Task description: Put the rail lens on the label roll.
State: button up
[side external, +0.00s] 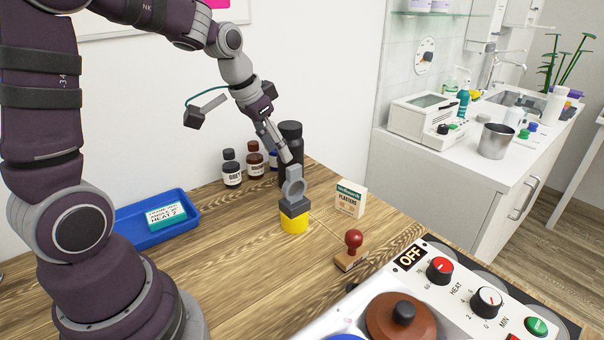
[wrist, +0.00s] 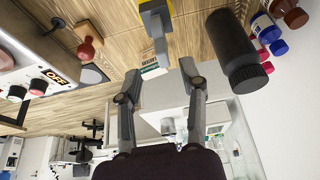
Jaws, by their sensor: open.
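The rail lens, a grey ring on a dark block-like base (side external: 295,208), stands upright on top of a yellow round thing that I take to be the label roll (side external: 295,224). In the wrist view the grey lens (wrist: 160,44) is near the top middle, with the yellow roll (wrist: 152,6) at the top edge. My gripper (side external: 287,158) is just above the ring. In the wrist view my gripper (wrist: 159,72) has its fingers spread, with nothing between them, and the lens lies just beyond the tips. The block's underside is hidden.
A black bottle (side external: 291,140) stands close behind my gripper, beside smaller bottles (side external: 231,170). A plasters box (side external: 350,199) and a red-handled stamp (side external: 353,248) stand to the right. A blue tray (side external: 150,236) is at left. A control panel (side external: 470,290) fills the front right.

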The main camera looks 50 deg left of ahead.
jog(key=s+d+r+t, duration=0.1)
jog(key=s+d+r, duration=0.3)
jog(key=s+d, duration=0.5)
jog(key=s, duration=0.3)
